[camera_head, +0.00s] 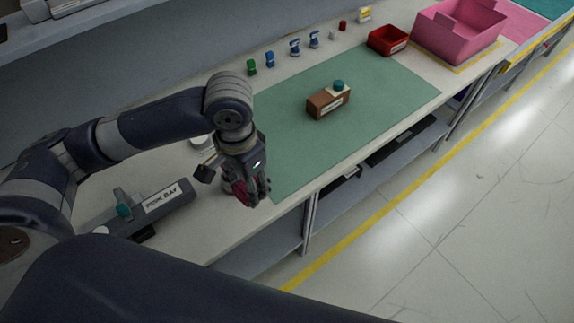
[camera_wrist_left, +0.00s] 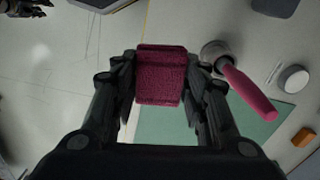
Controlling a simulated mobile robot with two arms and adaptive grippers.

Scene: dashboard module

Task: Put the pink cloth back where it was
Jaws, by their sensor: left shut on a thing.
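My left gripper (camera_head: 243,187) hangs over the front part of the bench, by the near-left edge of the green mat (camera_head: 385,100). It is shut on the dark pink cloth (camera_head: 239,191), which is mostly hidden by the fingers in the head view. In the left wrist view the cloth (camera_wrist_left: 160,76) is a small folded rectangle between the two fingers (camera_wrist_left: 160,85). Whether it touches the bench is unclear. What looks like my right gripper (camera_wrist_left: 27,7) shows at the top left corner of the left wrist view, cut off; its jaws are unclear.
A tool with a pink handle (camera_wrist_left: 249,92) lies close beside the cloth. A white disc (camera_wrist_left: 294,78) and orange block (camera_wrist_left: 303,137) are further right. A brown block (camera_head: 328,101) sits on the mat. A labelled grey holder (camera_head: 150,207), red bin (camera_head: 388,40) and pink bin (camera_head: 455,33) stand around.

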